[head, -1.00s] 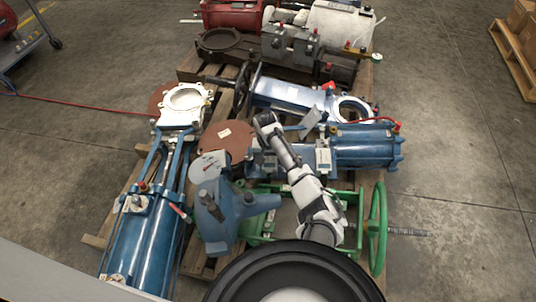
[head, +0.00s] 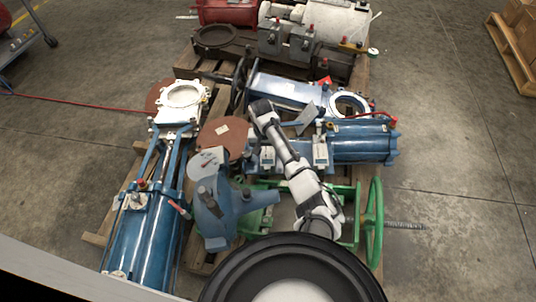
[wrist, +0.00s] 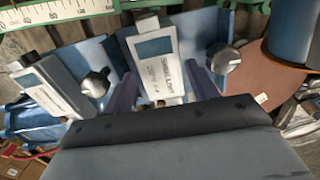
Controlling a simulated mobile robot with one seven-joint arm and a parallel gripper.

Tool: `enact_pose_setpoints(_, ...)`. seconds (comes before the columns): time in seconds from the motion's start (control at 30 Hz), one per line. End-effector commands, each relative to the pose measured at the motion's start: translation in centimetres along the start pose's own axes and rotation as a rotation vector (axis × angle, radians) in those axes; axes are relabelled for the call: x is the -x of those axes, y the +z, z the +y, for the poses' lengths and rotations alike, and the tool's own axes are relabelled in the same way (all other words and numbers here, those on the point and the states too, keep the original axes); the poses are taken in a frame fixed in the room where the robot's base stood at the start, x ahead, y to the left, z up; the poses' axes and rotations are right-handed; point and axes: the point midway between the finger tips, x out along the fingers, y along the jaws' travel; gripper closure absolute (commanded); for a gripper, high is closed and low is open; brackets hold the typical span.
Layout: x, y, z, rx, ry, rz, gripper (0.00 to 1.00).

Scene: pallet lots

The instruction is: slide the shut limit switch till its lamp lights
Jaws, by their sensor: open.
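The other switch (wrist: 52,85) lies to the left in the wrist view and is the right box (head: 320,152) in the head view. My gripper (wrist: 163,88) is open, with one dark finger on each side of the middle switch; contact cannot be told. I see no lit lamp.
A metal knob (wrist: 226,60) is right of the gripper, another (wrist: 95,82) left. A green scale (wrist: 70,12) runs along the wrist view's top. A green handwheel (head: 375,222), brown disc (head: 222,135) and blue cylinders (head: 145,240) crowd the pallet. Open floor (head: 455,150) lies right.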

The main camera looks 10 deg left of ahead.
Motion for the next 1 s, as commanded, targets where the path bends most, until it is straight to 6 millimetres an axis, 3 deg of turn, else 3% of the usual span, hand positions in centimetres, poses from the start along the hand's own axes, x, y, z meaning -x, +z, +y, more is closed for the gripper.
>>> enact_pose_setpoints(0.03,1.6,0.0,-0.1,0.001,-0.002,0.003,0.42)
enact_pose_setpoints(0.2,5.4,0.0,-0.1,0.002,-0.001,0.003,0.42)
enact_pose_setpoints(0.4,8.4,0.0,0.0,0.000,0.001,0.000,0.42)
enact_pose_setpoints(0.87,9.5,0.1,0.0,0.000,0.001,-0.001,0.42)
enact_pose_setpoints(0.93,9.7,-0.2,-0.6,0.011,-0.006,0.017,0.42)
enact_pose_setpoints(1.0,10.3,-0.9,-2.4,0.045,-0.030,0.079,0.42)
